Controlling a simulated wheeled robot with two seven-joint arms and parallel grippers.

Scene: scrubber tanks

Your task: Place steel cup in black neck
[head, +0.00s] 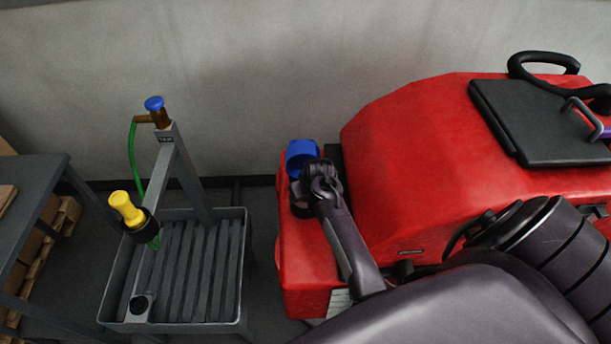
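I cannot make out a steel cup in the head view. A dark ring-like part (298,208), possibly the black neck, shows at the left end of the red scrubber, just below a blue cap (301,152). My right gripper (318,178) is over this spot and hides most of the dark part. The gripper is seen from behind and above, so its fingertips and anything between them are hidden. I cannot tell whether it touches the neck or the cap. My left gripper is not in view.
The red scrubber body (420,150) rises just right of my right gripper. A grey slatted stand (245,255) on the left carries a yellow-topped nozzle (125,207), a green hose (135,155) and a blue knob (154,103). A dark table (40,190) stands far left.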

